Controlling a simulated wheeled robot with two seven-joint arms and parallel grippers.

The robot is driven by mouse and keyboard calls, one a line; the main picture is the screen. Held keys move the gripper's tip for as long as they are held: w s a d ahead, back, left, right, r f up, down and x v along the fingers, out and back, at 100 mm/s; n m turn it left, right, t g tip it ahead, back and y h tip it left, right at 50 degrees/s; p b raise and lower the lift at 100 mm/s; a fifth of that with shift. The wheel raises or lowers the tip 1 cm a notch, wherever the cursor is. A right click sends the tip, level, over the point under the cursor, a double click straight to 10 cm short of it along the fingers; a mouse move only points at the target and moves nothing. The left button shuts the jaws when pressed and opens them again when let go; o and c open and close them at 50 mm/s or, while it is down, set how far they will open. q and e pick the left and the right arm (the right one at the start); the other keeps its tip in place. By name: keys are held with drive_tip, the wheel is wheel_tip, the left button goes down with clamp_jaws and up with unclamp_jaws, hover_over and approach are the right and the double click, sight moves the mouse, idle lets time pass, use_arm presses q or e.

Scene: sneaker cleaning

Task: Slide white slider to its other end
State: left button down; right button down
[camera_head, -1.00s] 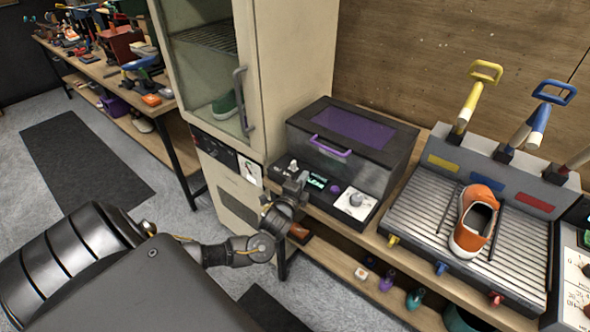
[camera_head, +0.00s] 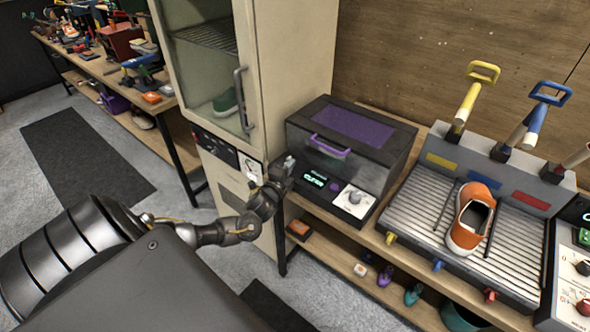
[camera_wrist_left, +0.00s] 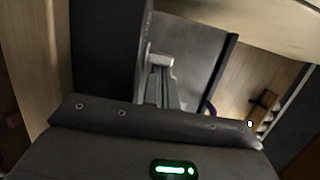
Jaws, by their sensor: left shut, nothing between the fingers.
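My left gripper (camera_head: 289,164) is shut and empty. It is at the left end of the front of the dark box with a purple window (camera_head: 345,150), close to the beige cabinet's edge. The wrist view shows its fingers (camera_wrist_left: 160,75) together against a dark surface, with a pale block at their tips; I cannot tell whether this block is the slider or part of the fingers. The white slider cannot be made out for certain. A white plate (camera_head: 253,171) on the cabinet's control panel is partly covered by my left wrist. My right gripper is not in view.
The beige cabinet (camera_head: 298,75) stands left of the box. A white dial plate (camera_head: 347,203) is on the box's right front. An orange sneaker (camera_head: 471,222) rests on the ribbed rack at right. Small coloured items lie on the shelf below.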

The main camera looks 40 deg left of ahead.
sight(283, 162)
use_arm(q)
drive_tip(key=a, duration=0.2)
drive_tip(key=shift+a, duration=0.35)
drive_tip(key=shift+a+r, duration=0.1)
drive_tip(key=shift+d, duration=0.2)
drive_tip(key=d, duration=0.1)
drive_tip(key=d+p, duration=0.1)
drive_tip(key=d, duration=0.2)
drive_tip(key=shift+s+d+f, duration=0.1)
drive_tip(key=shift+s+f, duration=0.1)
drive_tip(key=shift+s, duration=0.2)
drive_tip(key=b+v, duration=0.1)
drive_tip(key=v, duration=0.8)
drive_tip(key=shift+r, duration=0.1)
